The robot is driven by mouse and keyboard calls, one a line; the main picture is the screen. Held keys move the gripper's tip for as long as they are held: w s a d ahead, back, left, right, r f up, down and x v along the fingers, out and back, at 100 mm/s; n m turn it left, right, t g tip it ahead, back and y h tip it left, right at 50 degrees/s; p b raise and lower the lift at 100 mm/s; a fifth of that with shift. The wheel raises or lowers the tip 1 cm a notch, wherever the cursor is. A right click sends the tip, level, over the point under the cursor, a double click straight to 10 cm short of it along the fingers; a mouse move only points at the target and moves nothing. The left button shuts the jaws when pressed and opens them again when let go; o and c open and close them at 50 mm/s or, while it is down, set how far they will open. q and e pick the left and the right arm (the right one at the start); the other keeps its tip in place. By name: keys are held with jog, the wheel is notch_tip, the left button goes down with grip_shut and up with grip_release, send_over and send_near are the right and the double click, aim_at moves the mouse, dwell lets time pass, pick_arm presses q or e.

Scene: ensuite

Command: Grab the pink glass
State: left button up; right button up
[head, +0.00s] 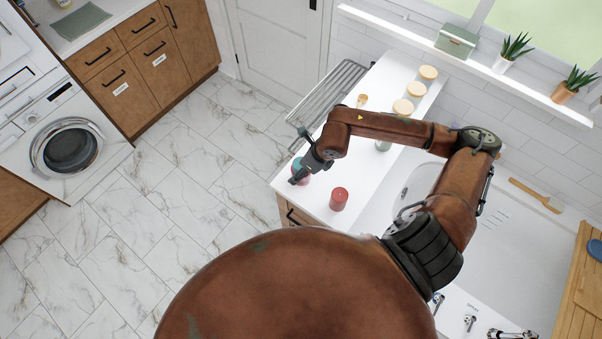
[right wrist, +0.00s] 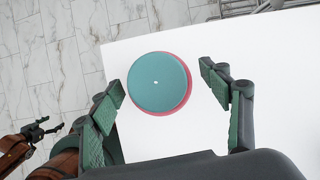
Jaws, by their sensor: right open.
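The pink glass is a round thing with a teal top (right wrist: 157,82) and a pink rim (right wrist: 189,92) showing around its right side in the right wrist view. It stands on the white counter. My right gripper (right wrist: 162,80) is open, with one finger on each side of the glass and a gap to each. In the head view the right gripper (head: 300,172) is over the glass near the counter's left edge and partly hides it. My left gripper (right wrist: 50,126) shows small at the left of the right wrist view, its fingers apart and empty; it is out of the head view.
A red cup or candle (head: 339,198) stands on the counter (head: 314,201) near the right gripper. The floor at left is clear.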

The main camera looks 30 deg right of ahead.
jog(key=shift+a+f, duration=0.1)
jog(key=shift+f, duration=0.05)
jog(key=c, duration=1.2)
pick_arm(q)
jog(key=shift+w, duration=0.25)
pick_arm(e)
jog(key=shift+c, duration=0.6)
